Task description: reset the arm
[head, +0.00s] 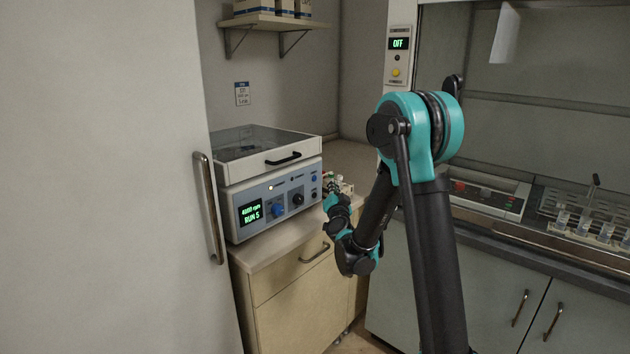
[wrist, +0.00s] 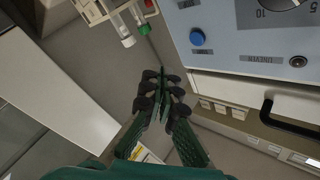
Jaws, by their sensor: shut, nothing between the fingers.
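My arm rises in front of the counter in the head view, with its elbow high and its forearm reaching down and left. My gripper (wrist: 163,76) is shut and empty in the wrist view, its fingertips together. In the head view the gripper (head: 331,187) is small and partly hidden, near the right front corner of a benchtop machine (head: 232,188). The machine's clear-topped lid is down, and its green display reads about 4600 rpm and RUN 5. Its panel also shows in the wrist view (wrist: 238,38), right of the fingers and apart from them.
A small rack (wrist: 92,10) with tubes, one green-capped, is close beyond the fingertips. A tall pale door (head: 100,180) stands at the left. At the right are a fume hood with an OFF display (head: 399,43), a flat instrument (head: 485,199) and a tube rack (head: 590,212).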

